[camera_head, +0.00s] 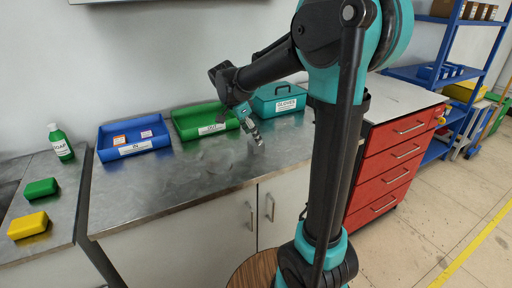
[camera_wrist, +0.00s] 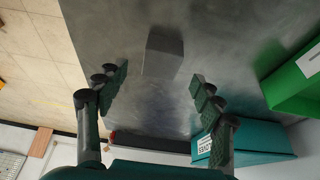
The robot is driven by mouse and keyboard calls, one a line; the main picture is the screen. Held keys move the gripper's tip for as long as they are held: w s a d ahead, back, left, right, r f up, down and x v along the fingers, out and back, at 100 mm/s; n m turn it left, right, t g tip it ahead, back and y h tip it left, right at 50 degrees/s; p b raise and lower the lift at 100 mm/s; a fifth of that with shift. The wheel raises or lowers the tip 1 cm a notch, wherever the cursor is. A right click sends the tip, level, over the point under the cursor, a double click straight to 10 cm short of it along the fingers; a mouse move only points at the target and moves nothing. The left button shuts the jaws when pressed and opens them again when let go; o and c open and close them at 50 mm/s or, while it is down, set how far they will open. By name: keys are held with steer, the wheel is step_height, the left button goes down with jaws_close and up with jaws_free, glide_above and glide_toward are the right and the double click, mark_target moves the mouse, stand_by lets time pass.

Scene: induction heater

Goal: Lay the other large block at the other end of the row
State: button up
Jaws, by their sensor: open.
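My gripper (camera_head: 257,137) hangs over the metal bench (camera_head: 180,180), in front of the green tray. In the wrist view my gripper (camera_wrist: 158,85) is open, its two fingers apart and nothing held between them. A dark grey block (camera_wrist: 163,55) shows on the bench in the wrist view, beyond and between the fingertips, and no contact is visible. No row of blocks is clearly visible.
A soap bottle (camera_head: 61,143), green block (camera_head: 41,188) and yellow block (camera_head: 28,225) are at left. The bench's front middle looks clear.

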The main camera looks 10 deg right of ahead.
mark_target(256, 146)
steer(key=shift+x, duration=1.85)
jaws_close()
